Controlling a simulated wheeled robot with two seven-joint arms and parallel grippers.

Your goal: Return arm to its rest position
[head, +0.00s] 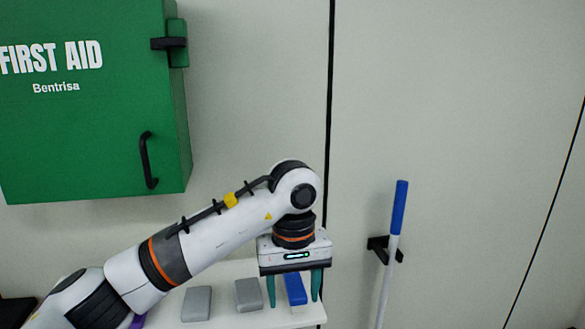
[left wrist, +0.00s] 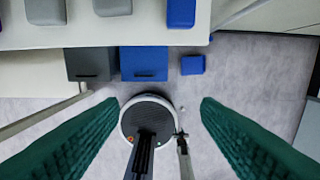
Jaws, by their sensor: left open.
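My left arm reaches in from the lower left in the head view. Its gripper (head: 294,298) points down with its two teal fingers apart and nothing between them. In the left wrist view the open fingers (left wrist: 160,108) hang over the floor, clear of the table edge. A blue block (head: 296,290) shows behind the fingers in the head view and lies on the white table near its edge in the wrist view (left wrist: 181,12). Two grey blocks (head: 196,304) (head: 248,295) lie to its left. My right gripper is not in view.
A green first aid cabinet (head: 90,120) hangs on the wall at upper left. A blue-topped pole (head: 399,210) stands at right in a black wall bracket (head: 378,246). Below the table (head: 228,271) are a grey bin (left wrist: 90,64), a blue bin (left wrist: 144,64) and a small blue box (left wrist: 192,65).

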